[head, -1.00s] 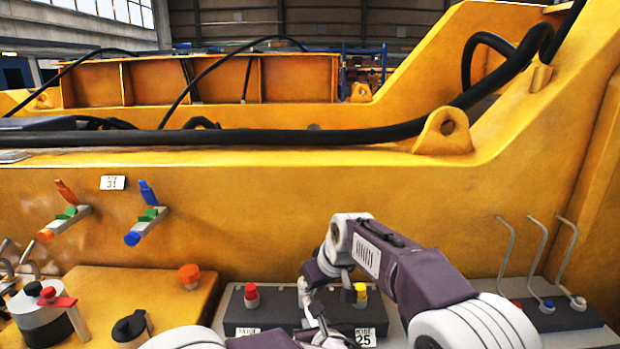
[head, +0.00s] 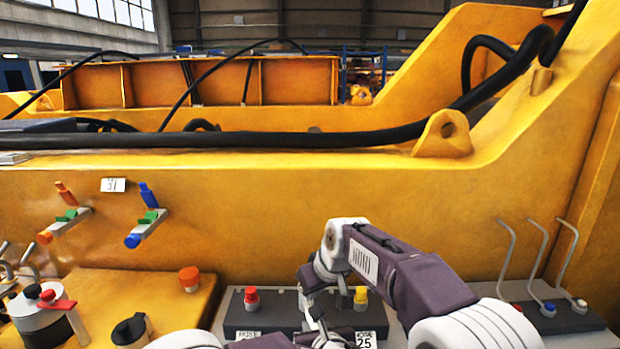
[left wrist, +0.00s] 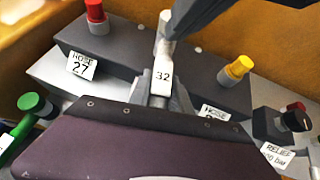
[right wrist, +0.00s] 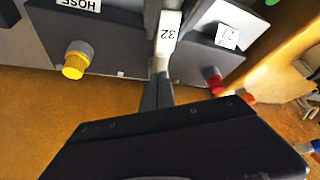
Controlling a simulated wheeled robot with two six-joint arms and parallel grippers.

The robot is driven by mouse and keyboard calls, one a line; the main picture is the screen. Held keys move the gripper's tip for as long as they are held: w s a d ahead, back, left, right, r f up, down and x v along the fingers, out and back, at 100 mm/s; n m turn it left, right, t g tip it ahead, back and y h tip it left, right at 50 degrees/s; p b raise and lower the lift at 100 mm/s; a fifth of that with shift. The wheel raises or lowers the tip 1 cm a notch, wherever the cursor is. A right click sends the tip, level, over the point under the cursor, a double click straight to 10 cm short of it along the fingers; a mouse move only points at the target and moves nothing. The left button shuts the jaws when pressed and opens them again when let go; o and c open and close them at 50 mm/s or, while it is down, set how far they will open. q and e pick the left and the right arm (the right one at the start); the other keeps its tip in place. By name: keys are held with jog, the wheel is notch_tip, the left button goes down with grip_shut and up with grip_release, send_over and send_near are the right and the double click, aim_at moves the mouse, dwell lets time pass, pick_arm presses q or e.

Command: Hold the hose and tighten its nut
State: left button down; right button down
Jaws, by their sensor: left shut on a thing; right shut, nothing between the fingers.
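A narrow pale upright piece with a tag reading 32 (left wrist: 162,72) stands between the dark blocks in the left wrist view; I take it as the hose. It also shows in the right wrist view (right wrist: 168,36). My left gripper (left wrist: 155,98) is shut on it, low in the head view (head: 318,326). My right gripper (right wrist: 158,94) is shut and empty close by it; in the head view it is just above the left one (head: 308,297). The nut cannot be told apart, and whether the right fingers touch anything is unclear.
A red-capped fitting (head: 251,297) and a yellow-capped fitting (head: 360,298) flank the grippers on a dark block, above hose labels. A panel with a red-handled valve (head: 58,303) lies left. Bent grey levers (head: 540,250) stand right. A yellow casting wall (head: 260,220) rises behind.

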jog(key=shift+s+d, duration=0.15)
jog(key=shift+s, duration=0.1)
notch_tip(320, 180, up, 6)
dwell(0.4)
jog(key=f, duration=0.6)
jog(key=shift+w+d, duration=0.3)
jog(key=shift+w, duration=0.05)
jog(key=shift+w+a, duration=0.1)
jog(key=shift+w, duration=0.1)
dwell(0.6)
jog(key=shift+s+a, duration=0.15)
jog(key=shift+a, duration=0.15)
dwell(0.4)
